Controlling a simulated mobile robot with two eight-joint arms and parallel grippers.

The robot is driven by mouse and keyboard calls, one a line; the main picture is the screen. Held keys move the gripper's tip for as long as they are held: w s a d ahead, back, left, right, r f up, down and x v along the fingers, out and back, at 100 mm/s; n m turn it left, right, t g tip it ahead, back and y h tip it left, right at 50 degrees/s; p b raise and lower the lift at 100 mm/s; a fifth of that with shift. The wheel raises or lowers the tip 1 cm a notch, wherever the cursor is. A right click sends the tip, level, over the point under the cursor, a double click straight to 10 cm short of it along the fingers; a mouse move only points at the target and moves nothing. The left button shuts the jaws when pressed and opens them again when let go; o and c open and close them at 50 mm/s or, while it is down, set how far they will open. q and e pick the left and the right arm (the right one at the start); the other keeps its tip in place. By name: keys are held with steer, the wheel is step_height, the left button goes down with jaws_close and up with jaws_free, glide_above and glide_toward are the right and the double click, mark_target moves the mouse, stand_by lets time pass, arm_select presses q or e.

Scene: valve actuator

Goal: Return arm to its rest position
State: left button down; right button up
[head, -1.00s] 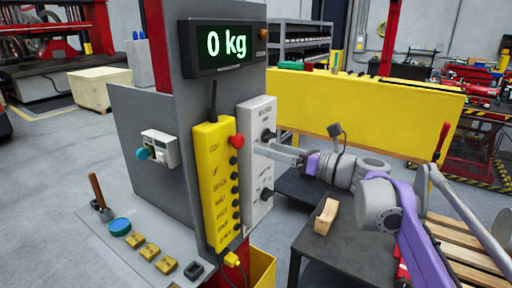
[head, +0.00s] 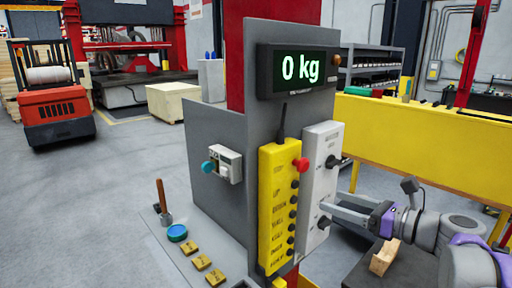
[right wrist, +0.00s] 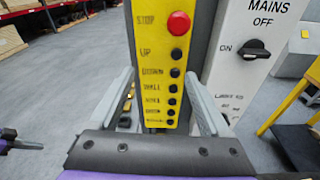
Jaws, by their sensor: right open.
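My right gripper (head: 328,205) is open and empty, with its two grey fingers pointing at the control boxes. In the head view it is beside the white mains box (head: 321,170), near its lower black knob (head: 324,222); I cannot tell if it touches. In the right wrist view the open fingers (right wrist: 158,78) flank the lower part of the yellow button pendant (right wrist: 158,60), which has a red stop button (right wrist: 179,23) and several black buttons. The mains knob (right wrist: 254,50) is at its right.
A grey panel with a "0 kg" display (head: 299,68) stands over the boxes. A lever (head: 162,200) and yellow buttons are on the console at left. A wooden block (head: 384,258) lies on a dark table below my right arm. A red forklift (head: 50,105) is far left.

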steer(key=s+a+f+n+g+h, duration=0.1)
steer(key=s+a+f+n+g, duration=0.15)
steer(key=s+f+n, duration=0.35)
steer(key=s+a+f+n+g+h, duration=0.2)
steer(key=a+f+n, duration=0.1)
steer(key=f, duration=0.5)
steer(key=s+a+f+n+g+h, duration=0.1)
steer(key=s+a+f+n+g, duration=0.15)
steer(key=s+f+n, duration=0.35)
steer(key=s+d+f+n+h, duration=0.3)
steer(key=s+f+n+h, duration=0.3)
steer(key=f+n, duration=0.8)
steer(key=s, duration=0.3)
steer(key=shift+s+f+h, duration=0.2)
steer(key=shift+f+h, duration=0.1)
